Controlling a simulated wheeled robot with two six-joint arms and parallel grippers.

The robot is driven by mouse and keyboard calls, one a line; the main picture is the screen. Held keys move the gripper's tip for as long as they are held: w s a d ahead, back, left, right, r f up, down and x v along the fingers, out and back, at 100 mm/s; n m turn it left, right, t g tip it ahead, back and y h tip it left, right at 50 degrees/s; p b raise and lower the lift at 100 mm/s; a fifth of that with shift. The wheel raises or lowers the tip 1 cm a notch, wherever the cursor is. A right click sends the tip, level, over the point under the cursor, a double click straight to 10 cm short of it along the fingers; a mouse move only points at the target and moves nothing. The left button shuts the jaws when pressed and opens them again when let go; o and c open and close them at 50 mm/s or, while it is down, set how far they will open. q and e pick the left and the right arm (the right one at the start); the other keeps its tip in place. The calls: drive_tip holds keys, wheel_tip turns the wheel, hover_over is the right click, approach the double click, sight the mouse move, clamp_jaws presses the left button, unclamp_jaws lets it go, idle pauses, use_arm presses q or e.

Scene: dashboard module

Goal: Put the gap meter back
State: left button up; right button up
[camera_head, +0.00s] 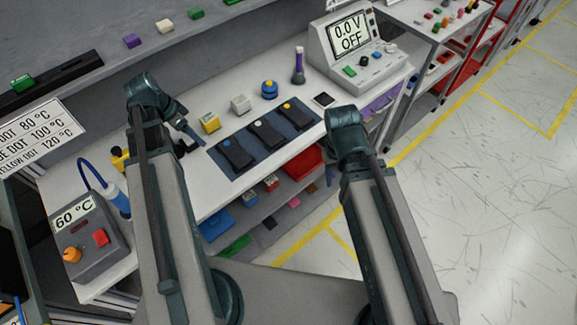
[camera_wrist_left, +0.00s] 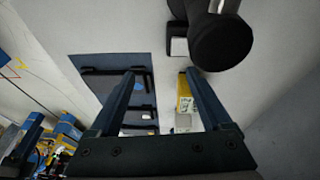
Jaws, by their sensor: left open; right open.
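I cannot tell for certain which object is the gap meter. A small yellow box with a pale face (camera_head: 210,122) stands upright on the white bench, left of the dark mat (camera_head: 225,171).
Dark modules lie on the mat. A grey box (camera_head: 240,104), blue round item (camera_head: 269,89) and purple-handled tool (camera_head: 298,65) stand behind it. A meter reading OFF (camera_head: 353,50) is at right, a 60 °C station (camera_head: 88,240) at left. A black rounded object (camera_wrist_left: 221,42) hangs close in the wrist view.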

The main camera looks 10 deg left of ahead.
use_arm(q)
drive_tip(key=d, duration=0.6)
drive_tip(key=d+n+g+y, duration=0.1)
drive_tip(key=d, duration=0.5)
drive_tip(key=s+d+f+g, duration=0.1)
drive_tip(key=d, duration=0.4)
drive_tip(key=shift+s+d, duration=0.1)
drive_tip(key=shift+d, duration=0.3)
drive_tip(key=s+d+n+y, duration=0.1)
drive_tip(key=s+d, duration=0.2)
drive_tip(key=d, duration=0.4)
drive_tip(key=s+d+n+y, duration=0.1)
drive_tip(key=s+d+y, duration=0.1)
drive_tip(key=d, duration=0.5)
drive_tip(key=shift+s+n, duration=0.3)
drive_tip(key=shift+s, duration=0.45)
drive_tip(key=shift+d, duration=0.1)
